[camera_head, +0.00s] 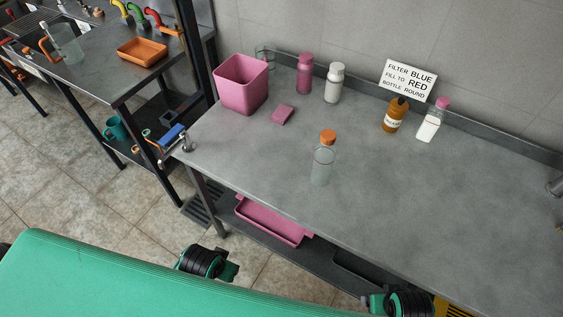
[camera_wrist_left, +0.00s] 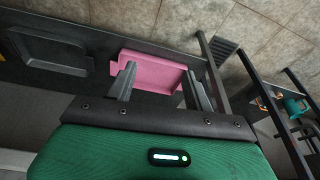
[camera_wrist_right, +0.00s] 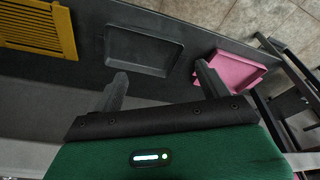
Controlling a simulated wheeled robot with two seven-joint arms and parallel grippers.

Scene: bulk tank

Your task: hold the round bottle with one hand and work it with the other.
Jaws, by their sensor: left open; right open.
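A clear round bottle (camera_head: 322,170) with an orange cap (camera_head: 327,136) stands upright on the grey worktop, left of its middle. A thin red line rings its body, and its cap is on. My left gripper (camera_wrist_left: 160,82) is open and empty, low in front of the worktop; its wrist shows at the bottom of the head view. My right gripper (camera_wrist_right: 161,80) is also open and empty, in front of the worktop; in the head view it is partly cut off by the bottom edge. Both are well apart from the bottle, which neither wrist view shows.
A pink bin (camera_head: 241,84), pink sponge (camera_head: 283,115), pink bottle (camera_head: 305,74), white bottle (camera_head: 334,83), brown bottle (camera_head: 393,118), pink-capped bottle (camera_head: 431,122) and lettered sign (camera_head: 409,80) stand toward the back. The front worktop is clear. A pink tray (camera_head: 270,222) sits on the lower shelf.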

